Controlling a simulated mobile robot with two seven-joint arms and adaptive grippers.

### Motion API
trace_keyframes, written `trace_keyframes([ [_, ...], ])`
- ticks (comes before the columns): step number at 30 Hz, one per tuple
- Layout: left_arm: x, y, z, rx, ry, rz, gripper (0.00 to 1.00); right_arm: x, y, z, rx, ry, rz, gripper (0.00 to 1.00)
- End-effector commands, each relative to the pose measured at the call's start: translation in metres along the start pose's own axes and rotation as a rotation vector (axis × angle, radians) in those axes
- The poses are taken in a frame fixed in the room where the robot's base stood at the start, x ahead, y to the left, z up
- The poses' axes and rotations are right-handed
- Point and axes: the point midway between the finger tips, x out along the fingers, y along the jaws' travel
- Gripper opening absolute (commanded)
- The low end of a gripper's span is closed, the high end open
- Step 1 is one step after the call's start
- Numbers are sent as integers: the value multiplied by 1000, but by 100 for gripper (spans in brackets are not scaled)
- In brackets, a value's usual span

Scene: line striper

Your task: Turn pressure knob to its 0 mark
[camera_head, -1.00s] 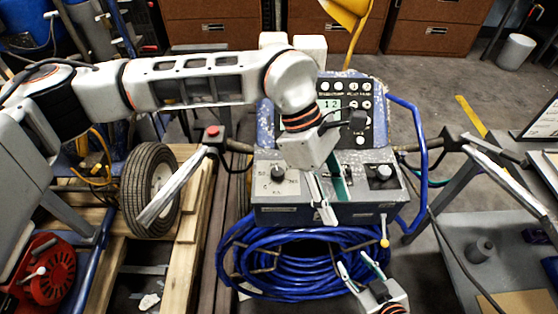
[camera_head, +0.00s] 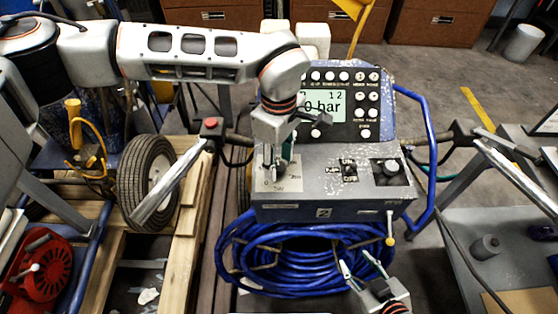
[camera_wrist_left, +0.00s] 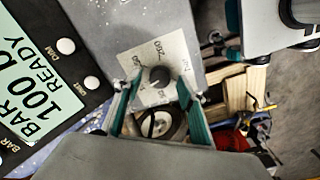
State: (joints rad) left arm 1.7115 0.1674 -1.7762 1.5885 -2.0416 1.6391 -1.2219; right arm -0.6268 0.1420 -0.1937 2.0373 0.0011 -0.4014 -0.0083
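The left knob on the grey panel of the blue machine, apparently the pressure knob (camera_wrist_left: 159,76), is dark and round on a pale dial plate (camera_wrist_left: 145,63) with numbers including 200. In the head view my left gripper (camera_head: 275,172) points down over this plate (camera_head: 288,178) and hides the knob. In the left wrist view its teal fingers are apart, with the knob framed between their tips; I cannot tell whether they touch it. The knob's pointer is unclear. The display (camera_wrist_left: 35,92) reads 100 and READY. My right gripper (camera_head: 361,266) is open and empty at bottom centre.
A second dark knob (camera_head: 390,170) and a small switch (camera_head: 348,170) sit right of the dial. A handle with a red button (camera_head: 210,123) is to the left. A blue hose coil (camera_head: 300,262) hangs below the panel, behind my right gripper.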

Motion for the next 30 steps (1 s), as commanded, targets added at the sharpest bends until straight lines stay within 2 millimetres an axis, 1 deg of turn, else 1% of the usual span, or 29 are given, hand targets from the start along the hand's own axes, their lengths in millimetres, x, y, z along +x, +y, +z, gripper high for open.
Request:
trace_keyframes([
  [3, 6, 0, 0, 0, -1, 0, 40, 1, 1, -1, -1, 2, 1, 40],
  [11, 6, 0, 0, 0, -1, 1, 40, 2, 2, -5, -2, 9, 4, 40],
  [12, 6, 0, 0, 0, -1, 1, 29, 2, 2, -5, -2, 9, 4, 40],
  [14, 6, 0, 0, 0, -1, 1, 14, 2, 2, -5, -2, 10, 4, 40],
  [15, 6, 0, 0, 0, -1, 1, 4, 2, 2, -5, -2, 10, 4, 40],
  [16, 6, 0, 0, 0, -1, 1, 1, 2, 2, -5, -2, 10, 4, 40],
  [24, 6, 0, 1, -12, -1, 1, 1, 1, 3, -8, -1, 13, 4, 40],
  [30, 4, 0, 0, -83, 0, 2, 2, -1, 4, -15, 3, 22, 5, 40],
])
